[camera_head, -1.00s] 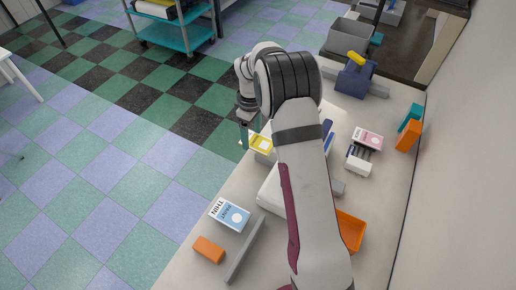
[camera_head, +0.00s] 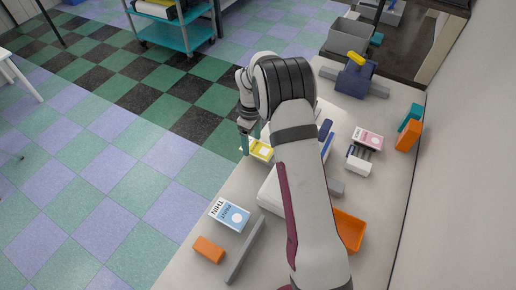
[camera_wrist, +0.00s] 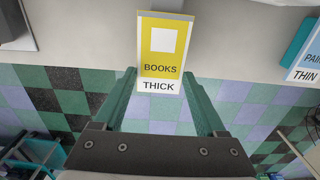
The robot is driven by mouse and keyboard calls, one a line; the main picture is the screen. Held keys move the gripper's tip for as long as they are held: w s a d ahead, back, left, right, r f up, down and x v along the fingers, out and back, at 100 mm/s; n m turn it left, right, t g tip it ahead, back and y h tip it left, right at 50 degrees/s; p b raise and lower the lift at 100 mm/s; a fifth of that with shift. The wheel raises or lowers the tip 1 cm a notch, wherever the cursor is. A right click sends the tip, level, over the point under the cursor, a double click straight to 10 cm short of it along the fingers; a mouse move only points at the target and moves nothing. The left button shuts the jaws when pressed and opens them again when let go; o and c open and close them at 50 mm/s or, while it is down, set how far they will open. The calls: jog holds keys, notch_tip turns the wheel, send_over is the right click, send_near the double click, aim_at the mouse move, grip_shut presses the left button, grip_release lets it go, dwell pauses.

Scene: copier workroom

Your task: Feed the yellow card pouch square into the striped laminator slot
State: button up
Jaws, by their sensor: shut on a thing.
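The yellow card pouch (camera_wrist: 162,45) shows in the wrist view, with a white square and the words BOOKS and THICK. My gripper (camera_wrist: 160,78) is shut on it, with the green fingers at its two sides near the THICK end. In the head view the pouch (camera_head: 260,149) is beside my gripper (camera_head: 244,142), at the left edge of the counter. A white machine body (camera_head: 270,190) lies close by, largely hidden by my arm. No striped slot can be made out on it, and I cannot tell whether it is the laminator.
A blue-and-white card (camera_head: 229,215), an orange block (camera_head: 208,249) and a grey bar (camera_head: 245,250) lie near the counter's front. A pink card (camera_head: 368,138), a white-and-dark item (camera_head: 358,165) and an orange tray (camera_head: 350,231) are to the right. A navy device (camera_head: 355,78) stands farther back.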

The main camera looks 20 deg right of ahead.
aim_at(264, 151)
jog(key=shift+d, duration=0.1)
jog(key=shift+s+d+f, duration=0.15)
jog(key=shift+s+d, duration=0.65)
jog(key=shift+s, duration=0.1)
jog(key=shift+s+d, duration=0.1)
jog(key=shift+s+d, duration=0.45)
jog(key=shift+d, duration=0.05)
jog(key=o, duration=1.3)
jog(key=shift+c, duration=0.2)
notch_tip(264, 151, up, 15)
jog(key=s+a+r+m, duration=0.4)
jog(key=s+r, duration=0.2)
jog(key=s, duration=0.3)
jog(key=s+a+m, duration=0.2)
jog(key=s+m, duration=0.1)
jog(key=s, duration=0.4)
jog(key=s+a+f+m+y, duration=0.1)
jog(key=s+m, duration=0.3)
jog(key=s, duration=0.4)
jog(key=s+a+f+m, duration=0.1)
jog(key=s+a+m, duration=0.1)
jog(key=s, duration=0.6)
jog(key=shift+a+f+m+y, duration=0.3)
jog(key=shift+m+y, duration=0.1)
jog(key=shift+m, duration=0.4)
